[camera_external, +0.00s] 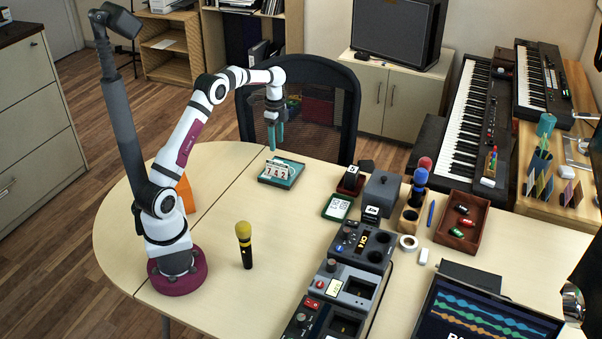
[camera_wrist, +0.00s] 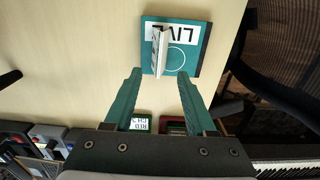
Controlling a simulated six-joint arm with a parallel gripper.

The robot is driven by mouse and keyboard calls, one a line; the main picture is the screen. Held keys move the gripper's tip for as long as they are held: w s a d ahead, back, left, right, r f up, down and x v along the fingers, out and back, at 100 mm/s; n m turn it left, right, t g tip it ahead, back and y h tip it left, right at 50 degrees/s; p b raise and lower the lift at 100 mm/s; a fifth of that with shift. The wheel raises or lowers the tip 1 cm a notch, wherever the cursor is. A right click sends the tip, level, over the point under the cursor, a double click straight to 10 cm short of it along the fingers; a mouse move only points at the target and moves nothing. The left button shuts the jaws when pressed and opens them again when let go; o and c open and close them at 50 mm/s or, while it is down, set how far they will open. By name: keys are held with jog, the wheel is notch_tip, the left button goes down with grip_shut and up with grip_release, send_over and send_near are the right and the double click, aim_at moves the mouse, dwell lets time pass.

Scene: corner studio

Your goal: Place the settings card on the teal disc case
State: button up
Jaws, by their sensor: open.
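The teal disc case (camera_external: 293,181) lies flat on the table below my gripper (camera_external: 275,137). In the wrist view the case (camera_wrist: 196,62) shows a white "LIVE" label and a ring outline. A white card with dark digits, apparently the settings card (camera_external: 276,170), stands on the case. In the wrist view the card (camera_wrist: 160,52) is seen nearly edge-on, roughly upright and across the label. My gripper (camera_wrist: 159,76) is open, its teal fingers pointing down above the case. Nothing is between the fingertips, and they look clear of the card.
A yellow-headed microphone (camera_external: 246,246) stands nearer my base. A green-framed case (camera_external: 338,207), small dark boxes and grey control units (camera_external: 362,246) stand to the right. A brown tray (camera_external: 470,238) holds small coloured items.

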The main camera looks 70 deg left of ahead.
jog(key=s+d+r+n, duration=0.1)
jog(key=s+d+r, duration=0.3)
jog(key=d+r, duration=0.7)
jog(key=s+d+n+y, duration=0.1)
jog(key=s+d, duration=1.1)
jog(key=s+d+f, duration=0.2)
jog(key=s, duration=0.3)
jog(key=s+d+f+n, duration=0.1)
jog(key=s+d, duration=0.1)
jog(key=s, duration=0.4)
jog(key=shift+s+f+y, duration=0.25)
jog(key=shift+f+y, duration=0.1)
jog(key=shift+y, duration=0.05)
